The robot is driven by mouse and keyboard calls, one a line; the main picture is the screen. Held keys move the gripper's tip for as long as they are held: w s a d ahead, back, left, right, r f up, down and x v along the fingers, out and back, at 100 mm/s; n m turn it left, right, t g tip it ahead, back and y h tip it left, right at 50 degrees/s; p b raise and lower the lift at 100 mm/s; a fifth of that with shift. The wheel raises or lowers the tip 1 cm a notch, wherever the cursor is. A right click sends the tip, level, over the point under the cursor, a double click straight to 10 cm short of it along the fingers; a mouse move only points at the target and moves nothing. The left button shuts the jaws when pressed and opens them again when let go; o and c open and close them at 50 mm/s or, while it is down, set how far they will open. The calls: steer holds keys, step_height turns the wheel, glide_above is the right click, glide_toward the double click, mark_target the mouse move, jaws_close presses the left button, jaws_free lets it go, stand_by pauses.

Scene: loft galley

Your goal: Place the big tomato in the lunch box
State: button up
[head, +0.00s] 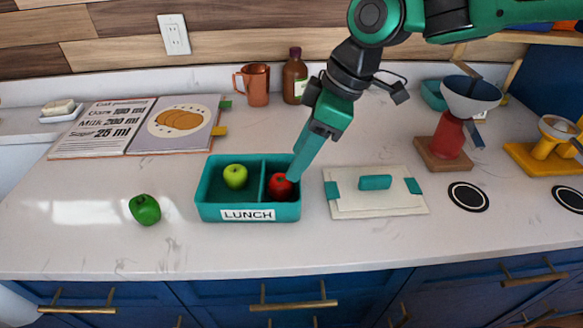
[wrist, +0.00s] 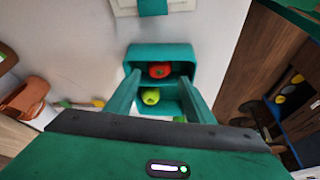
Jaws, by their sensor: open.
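The lunch box (head: 208,212) is a teal open box with two compartments and a LUNCH label. The red round tomato (head: 281,188) sits in its right compartment; it also shows in the wrist view (wrist: 160,71). A yellow-green apple (head: 235,177) is in the left compartment, and it appears below the tomato in the wrist view (wrist: 151,97). My gripper (head: 294,177) is open, its fingers reaching down at the tomato's compartment. In the wrist view the tomato shows between the two spread fingers; I cannot tell whether they touch it.
A green pepper (head: 145,209) lies on the counter left of the box. A white board with a teal handle (head: 375,183) lies right of it. An open recipe book (head: 140,127), copper mug (head: 254,84) and brown bottle (head: 294,77) stand behind. The front counter is clear.

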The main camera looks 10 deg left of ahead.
steer(key=v, duration=0.3)
steer(key=shift+r, duration=0.1)
steer(key=shift+d, duration=0.15)
steer(key=w+d+f+m+t+h, duration=0.15)
steer(key=d+m, duration=0.35)
steer(key=d, duration=0.8)
steer(key=w+d+f+m+h, duration=0.1)
steer(key=w+d+f+m, duration=0.15)
steer(key=d+m, duration=0.65)
steer(key=s+d+m, duration=0.1)
steer(key=s+d, duration=0.1)
steer(key=d, duration=0.2)
steer(key=s+d+f+m, duration=0.1)
steer(key=s+d, duration=0.1)
steer(key=d, duration=0.3)
steer(key=s+d+f+h, duration=0.1)
steer(key=s+d, duration=0.1)
steer(key=d, duration=0.3)
steer(key=shift+d+f+m, duration=0.2)
steer(key=shift+f+m, duration=0.05)
steer(key=shift+m, duration=0.15)
steer(key=s+d+f+m+g, duration=0.1)
steer(key=s+d+f+m, duration=0.2)
steer(key=s+d+m, duration=0.4)
steer(key=s+d, duration=0.2)
steer(key=s, duration=0.3)
steer(key=shift+d+f+m+g+h, duration=0.2)
steer(key=shift+f+m+g+h, duration=0.1)
steer(key=shift+f+g+h, duration=0.05)
